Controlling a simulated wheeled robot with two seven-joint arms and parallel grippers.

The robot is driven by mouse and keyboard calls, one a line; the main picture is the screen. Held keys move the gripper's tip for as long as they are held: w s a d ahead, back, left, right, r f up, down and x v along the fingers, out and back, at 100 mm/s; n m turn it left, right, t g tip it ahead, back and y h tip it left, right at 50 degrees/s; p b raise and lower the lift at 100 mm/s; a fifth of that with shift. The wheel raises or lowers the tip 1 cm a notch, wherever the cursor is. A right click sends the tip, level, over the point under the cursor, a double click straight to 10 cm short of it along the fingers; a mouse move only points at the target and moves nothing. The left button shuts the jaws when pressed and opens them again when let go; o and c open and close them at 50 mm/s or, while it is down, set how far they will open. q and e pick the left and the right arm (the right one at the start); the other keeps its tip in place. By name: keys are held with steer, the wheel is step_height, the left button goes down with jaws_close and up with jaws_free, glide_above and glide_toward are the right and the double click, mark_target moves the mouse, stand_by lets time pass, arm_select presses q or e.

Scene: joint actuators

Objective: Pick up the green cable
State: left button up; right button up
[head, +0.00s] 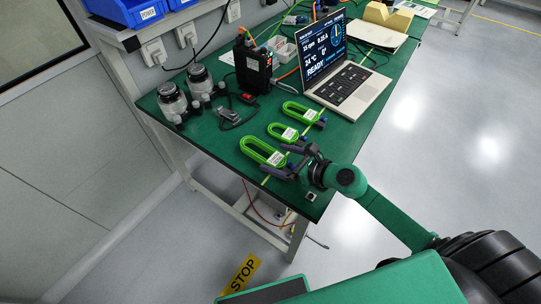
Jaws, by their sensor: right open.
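Three looped green cables lie on the green table top (222,140). The nearest green cable (256,145) is the largest looking. A middle green cable (277,128) and a farther green cable (296,107) lie behind it, to the right. My right gripper (282,159) is open at the right end of the nearest cable, with one finger on the far side of that end and one on the near side. I cannot tell whether the fingers touch it. The gripper partly hides the cable's right end. My left gripper is not in view.
A laptop (344,82) stands open behind the cables. A black box (252,68), a small device with a red switch (247,98) and two silver actuators (172,101) stand to the left. The table's front right edge lies under my right arm.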

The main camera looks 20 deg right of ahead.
mark_target(272, 156)
steer(key=x, duration=0.3)
steer(key=shift+w+a+f, duration=0.15)
steer(key=shift+w, duration=0.05)
steer(key=shift+s, duration=0.1)
steer(key=shift+c, duration=0.9)
jaws_close()
step_height(272, 156, up, 10)
steer(key=p, duration=0.4)
steer(key=shift+p, duration=0.35)
